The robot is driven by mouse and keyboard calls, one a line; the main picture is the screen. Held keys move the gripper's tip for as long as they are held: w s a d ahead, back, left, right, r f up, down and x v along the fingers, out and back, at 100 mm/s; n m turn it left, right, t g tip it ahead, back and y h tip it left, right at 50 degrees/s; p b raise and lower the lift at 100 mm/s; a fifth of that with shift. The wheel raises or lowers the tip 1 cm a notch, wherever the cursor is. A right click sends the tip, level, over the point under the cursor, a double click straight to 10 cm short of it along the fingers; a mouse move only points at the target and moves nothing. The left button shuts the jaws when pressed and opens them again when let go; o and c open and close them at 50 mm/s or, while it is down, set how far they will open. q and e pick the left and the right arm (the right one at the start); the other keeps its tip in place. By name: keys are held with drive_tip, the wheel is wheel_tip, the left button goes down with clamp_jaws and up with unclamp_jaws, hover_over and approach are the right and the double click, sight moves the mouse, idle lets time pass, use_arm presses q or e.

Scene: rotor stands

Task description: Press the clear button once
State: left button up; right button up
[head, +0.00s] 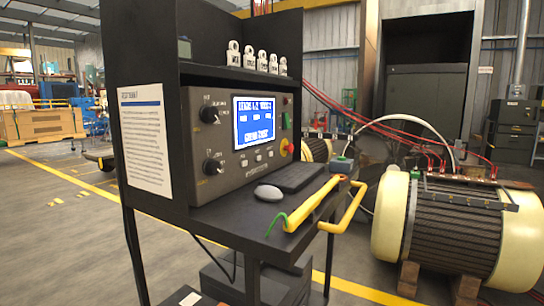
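A grey control panel (222,130) with a lit blue-and-white screen (255,121) is set in a dark console. Below the screen is a row of small pale buttons (257,158). Their labels are too small to read, so I cannot tell which one is clear. A green button (285,100) and a red button on yellow (290,149) sit right of the screen. Two black rotary knobs (210,114) are on the panel's left. Neither of my grippers is in view, and nothing touches the panel.
The console's shelf (240,216) bears a mouse (267,193), a keyboard (287,177) and a yellow barred object (312,203). White padlock-like items (261,60) stand above. A large cream motor (455,228) on wooden blocks is at right. The floor at left is open.

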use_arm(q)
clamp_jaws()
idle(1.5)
